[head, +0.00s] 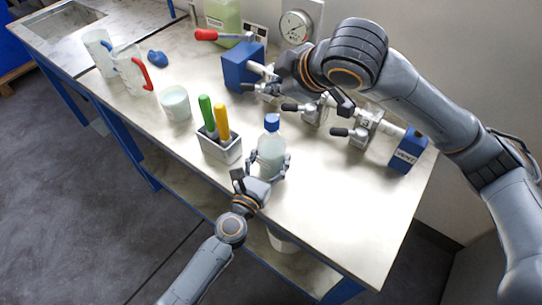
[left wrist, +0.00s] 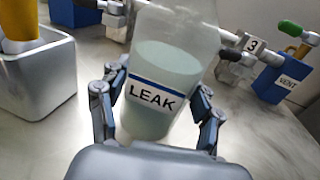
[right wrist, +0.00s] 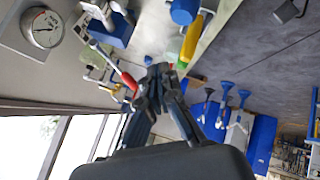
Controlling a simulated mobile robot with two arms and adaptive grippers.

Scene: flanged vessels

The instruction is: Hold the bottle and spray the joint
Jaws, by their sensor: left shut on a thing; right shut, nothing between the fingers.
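A clear bottle (head: 270,150) with a blue cap and pale liquid stands upright near the bench's front edge. Its LEAK label (left wrist: 150,95) shows in the left wrist view. My left gripper (head: 270,168) is shut around its lower body; I cannot tell whether its base touches the bench. A pipe run with several clamped joints (head: 315,113) lies between a blue block (head: 240,68) and a blue VENT block (head: 408,152). A number 3 tag (left wrist: 252,45) marks one joint. My right gripper (head: 290,73) is shut and empty above the pipe's left part, partly hiding it.
A grey holder (head: 222,153) with green- and yellow-handled tools stands left of the bottle. A white beaker (head: 175,102), jugs (head: 133,70) and a red-handled tool (head: 207,35) are farther left. A gauge (head: 295,27) is behind. The bench's front right is clear.

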